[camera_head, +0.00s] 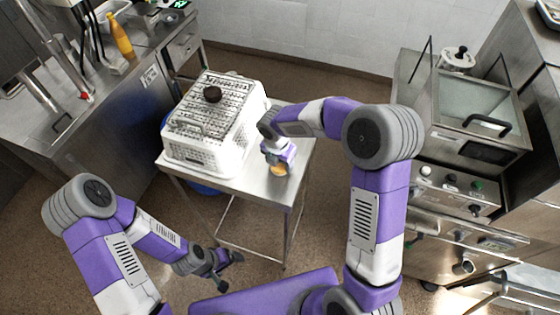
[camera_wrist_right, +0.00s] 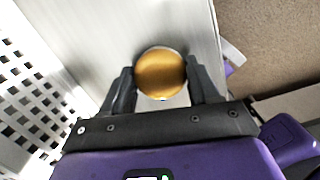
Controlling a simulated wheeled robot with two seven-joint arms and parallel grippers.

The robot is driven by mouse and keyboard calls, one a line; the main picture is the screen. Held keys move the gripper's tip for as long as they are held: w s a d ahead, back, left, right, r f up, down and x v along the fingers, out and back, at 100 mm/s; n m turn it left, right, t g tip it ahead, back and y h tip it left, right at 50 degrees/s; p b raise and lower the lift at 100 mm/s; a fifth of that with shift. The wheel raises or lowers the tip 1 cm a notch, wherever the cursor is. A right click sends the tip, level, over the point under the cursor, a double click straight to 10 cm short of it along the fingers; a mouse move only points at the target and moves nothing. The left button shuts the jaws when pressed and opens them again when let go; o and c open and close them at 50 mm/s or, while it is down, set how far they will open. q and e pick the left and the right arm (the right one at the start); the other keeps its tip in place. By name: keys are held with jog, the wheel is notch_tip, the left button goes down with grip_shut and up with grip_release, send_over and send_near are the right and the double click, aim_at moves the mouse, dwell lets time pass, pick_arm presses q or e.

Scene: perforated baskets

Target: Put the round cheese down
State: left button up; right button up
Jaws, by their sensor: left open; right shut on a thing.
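The round cheese is a golden-orange disc (camera_wrist_right: 160,73). In the right wrist view it sits between the two dark fingers of my right gripper (camera_wrist_right: 158,85), which is shut on it. In the head view the cheese (camera_head: 279,169) shows just below my right gripper (camera_head: 279,163), over the right part of the steel table. I cannot tell whether the cheese touches the tabletop. My left gripper (camera_head: 222,272) is open and empty, low in front of the table.
Bare tabletop lies around the cheese. A steel counter (camera_head: 110,110) is at left, a fryer-like unit (camera_head: 470,125) at right.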

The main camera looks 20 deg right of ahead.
aim_at(278, 167)
jog(key=o, duration=1.2)
jog(key=shift+f, duration=0.1)
jog(key=shift+c, duration=0.2)
jog(key=shift+r, duration=0.4)
notch_tip(278, 167, up, 12)
jog(key=s+a+p, duration=0.1)
jog(key=shift+f, duration=0.25)
